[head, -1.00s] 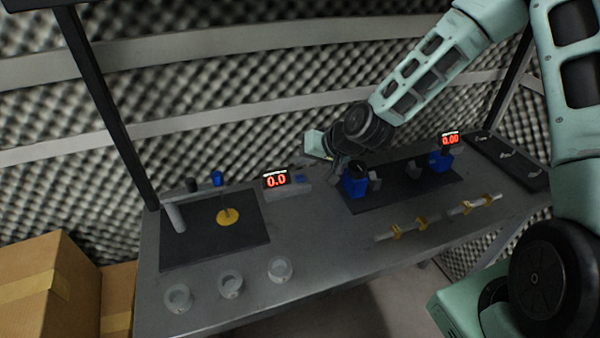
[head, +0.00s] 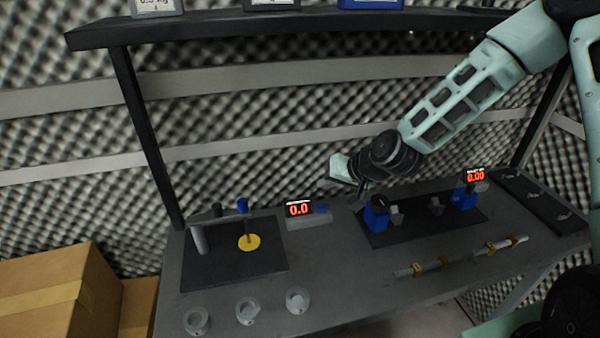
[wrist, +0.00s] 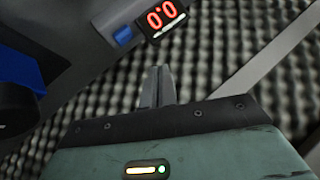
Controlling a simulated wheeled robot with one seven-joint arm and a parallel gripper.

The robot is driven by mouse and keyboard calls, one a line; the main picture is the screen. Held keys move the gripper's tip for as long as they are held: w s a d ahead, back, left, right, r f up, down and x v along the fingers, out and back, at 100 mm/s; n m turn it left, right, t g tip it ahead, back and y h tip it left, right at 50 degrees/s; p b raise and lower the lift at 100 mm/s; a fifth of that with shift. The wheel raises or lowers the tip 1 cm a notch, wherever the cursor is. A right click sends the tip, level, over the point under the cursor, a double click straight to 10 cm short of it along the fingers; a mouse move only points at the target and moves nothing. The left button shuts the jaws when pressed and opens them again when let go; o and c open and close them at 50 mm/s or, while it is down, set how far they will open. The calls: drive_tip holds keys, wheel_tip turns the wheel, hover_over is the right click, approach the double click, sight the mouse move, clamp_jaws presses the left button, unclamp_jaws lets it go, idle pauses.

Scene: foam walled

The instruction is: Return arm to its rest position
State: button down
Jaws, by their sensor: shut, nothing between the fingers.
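My arm (head: 465,97) reaches in from the upper right over the back of the grey workbench (head: 345,270). My gripper (head: 330,184) points left, raised above the bench near its back edge. It is right of the left red display (head: 299,209) and above the blue clamp block (head: 376,214). In the wrist view the fingers (wrist: 157,85) are together with nothing between them. The foam wall lies behind them, and the display (wrist: 165,17) shows at the top.
A black shelf (head: 300,28) on posts stands above the bench. A dark mat (head: 205,270) holds a post and yellow disc (head: 249,242). Several grey ring cups (head: 247,311) line the front. Rods with yellow clips (head: 500,246) lie right. Cardboard boxes (head: 50,300) stand left.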

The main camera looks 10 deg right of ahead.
drive_tip(key=s+a+r+n+g+h, duration=0.1)
drive_tip(key=s+a+r+n+g, duration=0.2)
drive_tip(key=s, duration=0.4)
drive_tip(key=s+a+r+n+g, duration=0.1)
drive_tip(key=s+a+n+g, duration=0.15)
drive_tip(key=s+a, duration=0.35)
drive_tip(key=s+d+r+n+g+h, duration=0.1)
drive_tip(key=s+r, duration=0.3)
drive_tip(key=s, duration=0.5)
drive_tip(key=s+d+r+n+g+h, duration=0.1)
drive_tip(key=s+r+n+h, duration=0.1)
drive_tip(key=s, duration=0.8)
wheel_tip(320, 180, up, 2)
drive_tip(key=shift+s+n+h, duration=0.3)
drive_tip(key=shift+n+h, duration=0.1)
drive_tip(key=shift+n, duration=0.15)
